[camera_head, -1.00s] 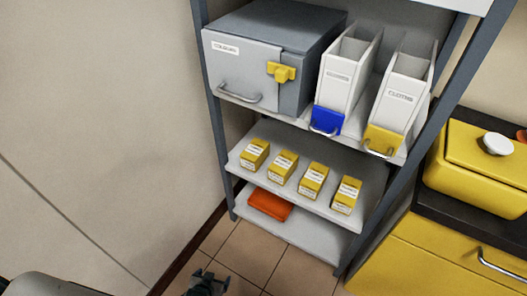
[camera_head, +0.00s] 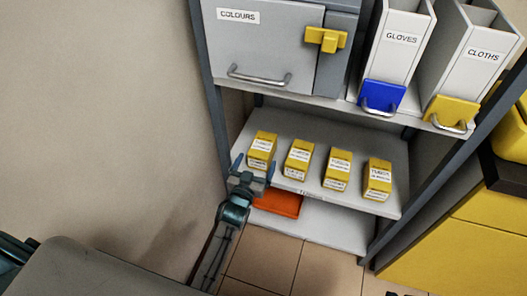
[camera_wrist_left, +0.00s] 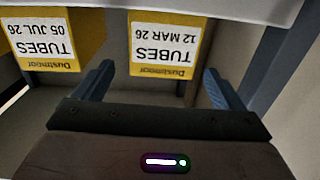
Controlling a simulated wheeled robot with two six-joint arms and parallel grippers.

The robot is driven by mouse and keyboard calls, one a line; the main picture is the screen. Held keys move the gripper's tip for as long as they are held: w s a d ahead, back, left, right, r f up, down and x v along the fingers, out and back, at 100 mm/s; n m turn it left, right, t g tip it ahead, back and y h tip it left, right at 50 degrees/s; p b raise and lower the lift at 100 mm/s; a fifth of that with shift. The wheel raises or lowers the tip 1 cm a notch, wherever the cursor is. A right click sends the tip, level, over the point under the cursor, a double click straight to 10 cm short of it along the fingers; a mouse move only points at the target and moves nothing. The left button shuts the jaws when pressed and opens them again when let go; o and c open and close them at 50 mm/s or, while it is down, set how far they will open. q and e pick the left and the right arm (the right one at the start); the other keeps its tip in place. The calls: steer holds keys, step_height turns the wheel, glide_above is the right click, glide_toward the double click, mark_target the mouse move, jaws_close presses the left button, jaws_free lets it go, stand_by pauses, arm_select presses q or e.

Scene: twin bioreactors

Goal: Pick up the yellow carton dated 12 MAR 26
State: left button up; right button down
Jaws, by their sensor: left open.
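The yellow carton dated 12 MAR 26 (camera_wrist_left: 167,45) shows in the left wrist view, where its white TUBES label appears upside down. It matches the leftmost carton (camera_head: 262,149) on the middle shelf in the head view. My left gripper (camera_head: 254,168) is open and empty at the shelf's front edge, just in front of this carton. In the left wrist view its fingers (camera_wrist_left: 157,78) are spread to either side of the carton's lower label, with the carton beyond the tips. Only small dark tips, perhaps of my right gripper (camera_head: 402,294), show at the bottom edge.
A carton dated 05 JUL 26 (camera_wrist_left: 45,38) stands beside it, second from left in the head view (camera_head: 298,160). Two more yellow cartons (camera_head: 337,168) (camera_head: 377,179) stand to the right. A shelf post (camera_head: 205,90) is close on the left. An orange item (camera_head: 278,202) lies below.

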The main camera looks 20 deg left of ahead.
mark_target(261, 147)
arm_select(q)
steer(key=shift+w+a+f, duration=0.1)
steer(key=shift+w, duration=0.8)
steer(key=w+b, duration=0.1)
steer(key=w, duration=0.3)
steer(key=shift+w, duration=0.1)
steer(key=shift+w+b, duration=0.35)
steer(key=shift+w, duration=0.15)
steer(key=c, duration=1.2)
arm_select(e)
steer(key=shift+w+a+f+t+y, duration=0.3)
steer(key=shift+w+a+f+t, duration=0.2)
steer(key=shift+t, duration=0.3)
arm_select(q)
steer(key=shift+o, duration=0.2)
steer(key=shift+r, duration=0.25)
arm_select(e)
steer(key=shift+r, duration=0.1)
